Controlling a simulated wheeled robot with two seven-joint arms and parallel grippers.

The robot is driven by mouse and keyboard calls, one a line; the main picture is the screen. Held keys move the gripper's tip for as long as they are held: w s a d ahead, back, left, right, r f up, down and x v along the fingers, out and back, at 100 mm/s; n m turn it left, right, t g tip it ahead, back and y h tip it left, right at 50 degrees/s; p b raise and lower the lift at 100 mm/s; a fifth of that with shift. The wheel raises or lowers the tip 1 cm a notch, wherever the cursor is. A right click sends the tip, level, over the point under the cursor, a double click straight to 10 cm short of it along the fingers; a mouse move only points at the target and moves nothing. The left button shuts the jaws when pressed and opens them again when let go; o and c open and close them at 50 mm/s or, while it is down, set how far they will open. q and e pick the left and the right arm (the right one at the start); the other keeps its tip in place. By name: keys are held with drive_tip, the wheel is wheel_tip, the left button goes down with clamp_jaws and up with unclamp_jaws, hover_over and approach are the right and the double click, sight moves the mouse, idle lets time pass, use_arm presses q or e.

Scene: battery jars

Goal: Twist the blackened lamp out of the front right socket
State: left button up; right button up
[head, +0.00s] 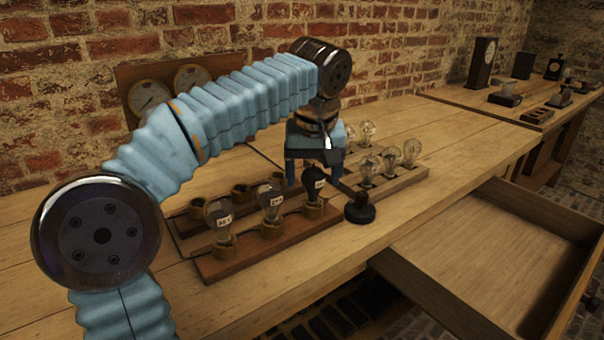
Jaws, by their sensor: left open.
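The blackened lamp (314,179) is a dark bulb with a small white label, upright in the front right brass socket (313,208) of the wooden lamp board (240,262). Two clearer labelled lamps stand in the same front row: the middle lamp (270,201) and the left lamp (219,216). My left gripper (314,174) points down at the blackened lamp, its blue fingers open and showing on either side of it. I cannot tell whether the fingers are around the lamp or just behind it. My right gripper is out of view.
A black round-based piece (360,209) with a slanting arm stands close right of the lamp. A wooden rack (400,180) with several clear bulbs lies behind it. An open drawer (440,283) juts out at the right. Gauges (150,98) stand by the brick wall.

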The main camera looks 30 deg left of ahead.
use_arm(q)
drive_tip(key=shift+c, duration=0.2)
drive_tip(key=c, duration=1.2)
drive_tip(key=n+g+y, duration=0.1)
drive_tip(key=n, duration=0.3)
drive_tip(key=shift+n, duration=0.3)
drive_tip(key=shift+s+a+n, duration=0.1)
drive_tip(key=shift+n, duration=0.8)
drive_tip(key=n+g, duration=0.1)
drive_tip(key=n, duration=0.1)
drive_tip(key=shift+n, duration=0.4)
drive_tip(key=n+g, duration=0.1)
drive_tip(key=n, duration=0.2)
drive_tip(key=shift+s+n, duration=0.15)
drive_tip(key=shift+n, duration=0.15)
drive_tip(key=n+g, duration=0.1)
drive_tip(key=n, duration=0.4)
drive_tip(key=shift+s, duration=0.1)
